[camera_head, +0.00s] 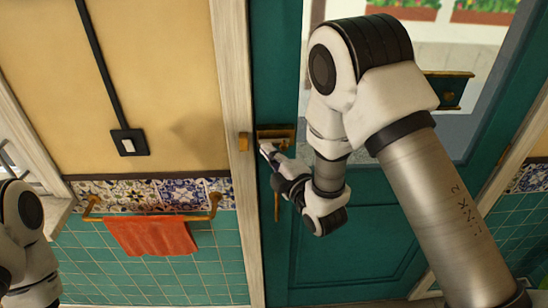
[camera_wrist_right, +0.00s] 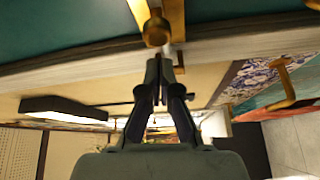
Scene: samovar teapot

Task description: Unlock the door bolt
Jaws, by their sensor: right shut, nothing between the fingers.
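The teal door (camera_head: 350,235) is closed against its pale wooden frame. A brass bolt (camera_head: 275,132) is mounted near the door's left edge, and a small brass piece (camera_head: 243,142) sits on the frame beside it. My right gripper (camera_head: 264,149) is shut and empty, just below the bolt. In the right wrist view, the shut fingertips (camera_wrist_right: 161,62) point at the round brass knob (camera_wrist_right: 156,32) on its brass plate. The tips look very close to the knob; I cannot tell if they touch it. My left gripper is out of view; only part of my left arm shows.
An orange towel (camera_head: 150,236) hangs on a brass rail left of the frame. A black light switch (camera_head: 129,142) is on the yellow wall.

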